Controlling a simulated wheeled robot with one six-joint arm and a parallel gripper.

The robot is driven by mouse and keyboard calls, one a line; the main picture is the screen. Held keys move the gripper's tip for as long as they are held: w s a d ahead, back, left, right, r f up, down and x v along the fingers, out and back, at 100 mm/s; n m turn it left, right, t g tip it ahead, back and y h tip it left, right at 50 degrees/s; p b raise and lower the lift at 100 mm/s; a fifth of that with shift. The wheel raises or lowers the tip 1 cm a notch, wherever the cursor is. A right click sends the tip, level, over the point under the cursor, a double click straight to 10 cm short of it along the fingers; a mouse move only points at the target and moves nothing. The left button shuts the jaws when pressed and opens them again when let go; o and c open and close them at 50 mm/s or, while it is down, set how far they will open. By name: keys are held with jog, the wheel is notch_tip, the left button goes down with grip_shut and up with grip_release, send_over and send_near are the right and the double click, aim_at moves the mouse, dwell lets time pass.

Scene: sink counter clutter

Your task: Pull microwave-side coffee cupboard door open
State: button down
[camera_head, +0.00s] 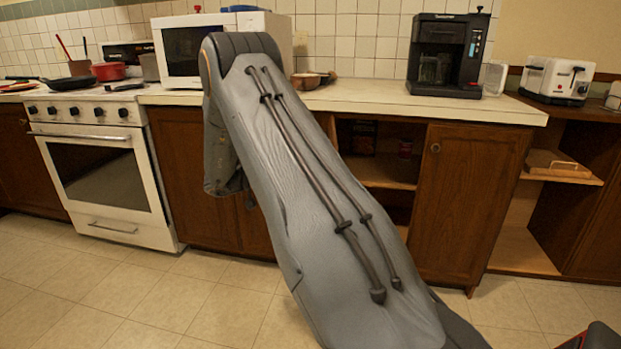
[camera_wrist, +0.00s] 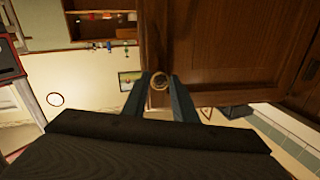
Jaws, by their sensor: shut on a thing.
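In the wrist view a brown wooden cupboard door (camera_wrist: 215,50) fills the upper right, with a round knob (camera_wrist: 159,80) near its edge. My gripper (camera_wrist: 158,77) is shut on this knob, one finger on each side. The room shows past the door's edge, so the door stands away from the cabinet front. In the head view the coffee cupboard (camera_head: 391,172) shows an open, shelved interior left of its other door (camera_head: 465,195), which is shut. My arm hides the held door and my gripper there.
A black coffee maker (camera_head: 447,55) stands on the counter (camera_head: 365,98) above the cupboard. The white microwave (camera_head: 182,52) is left, beside the stove (camera_head: 100,165). A toaster (camera_head: 555,80) stands right, above open shelves. Tiled floor (camera_head: 235,310) in front is clear left of my arm.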

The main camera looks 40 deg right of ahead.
jog(key=shift+w+r, duration=0.1)
jog(key=c, duration=1.4)
grip_release()
jog(key=shift+d, duration=0.1)
jog(key=shift+c, duration=0.2)
jog(key=v, duration=0.7)
jog(key=shift+w+a, duration=0.2)
jog(key=shift+a, duration=0.2)
jog(key=shift+w, duration=0.1)
